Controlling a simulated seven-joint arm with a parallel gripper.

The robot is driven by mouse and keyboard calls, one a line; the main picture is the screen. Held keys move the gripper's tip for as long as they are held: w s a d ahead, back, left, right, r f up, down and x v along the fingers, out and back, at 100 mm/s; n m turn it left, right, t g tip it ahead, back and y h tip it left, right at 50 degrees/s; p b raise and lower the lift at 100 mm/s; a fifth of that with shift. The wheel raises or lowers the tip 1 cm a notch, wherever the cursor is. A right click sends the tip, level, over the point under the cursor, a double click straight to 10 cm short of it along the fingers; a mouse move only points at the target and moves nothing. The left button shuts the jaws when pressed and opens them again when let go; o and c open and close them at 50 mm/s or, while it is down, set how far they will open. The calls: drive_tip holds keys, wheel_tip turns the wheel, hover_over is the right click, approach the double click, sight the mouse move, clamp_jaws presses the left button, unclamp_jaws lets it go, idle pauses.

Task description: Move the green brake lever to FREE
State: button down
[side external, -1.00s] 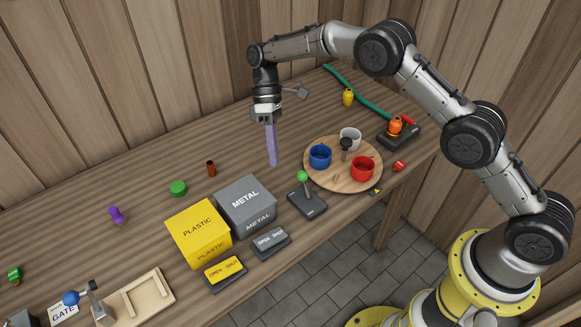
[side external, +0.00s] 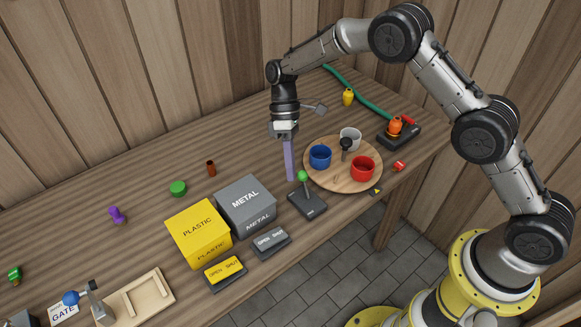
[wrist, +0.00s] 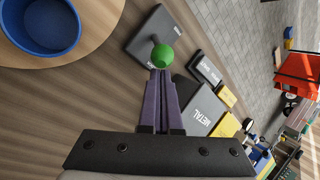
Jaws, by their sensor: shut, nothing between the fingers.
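The green-knobbed lever (side external: 302,176) stands on a dark base plate (side external: 309,204) near the front edge of the bench, right of the metal box. In the wrist view its green ball (wrist: 162,56) lies just beyond my fingertips. My gripper (side external: 291,178) points down, just left of and behind the green knob, with its long purple fingers together and empty. In the wrist view my gripper (wrist: 161,72) has its fingers side by side. I cannot tell whether they touch the knob. The lettering on the base is too small to read.
A round wooden tray (side external: 320,178) with blue, red and white cups is close on the right. The grey METAL box (side external: 245,205) and yellow PLASTIC box (side external: 198,233) stand left. Small OPEN/SHUT panels (side external: 270,242) sit in front. The bench behind is mostly clear.

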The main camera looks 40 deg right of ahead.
drive_tip(key=shift+s+r+t, duration=0.4)
drive_tip(key=shift+s+t, duration=0.25)
drive_tip(key=shift+t, duration=0.35)
drive_tip(key=shift+s+r+t, duration=0.25)
drive_tip(key=shift+s+t, duration=0.25)
drive_tip(key=shift+t, duration=0.1)
drive_tip(key=s+t, duration=0.2)
drive_tip(key=shift+s+r+n+t, duration=0.2)
drive_tip(key=shift+r+n+t, duration=0.1)
drive_tip(key=shift+n+t, duration=0.1)
drive_tip(key=shift+s, duration=0.3)
drive_tip(key=shift+r, duration=0.15)
drive_tip(key=shift+r, duration=0.65)
drive_tip(key=shift+w, duration=0.1)
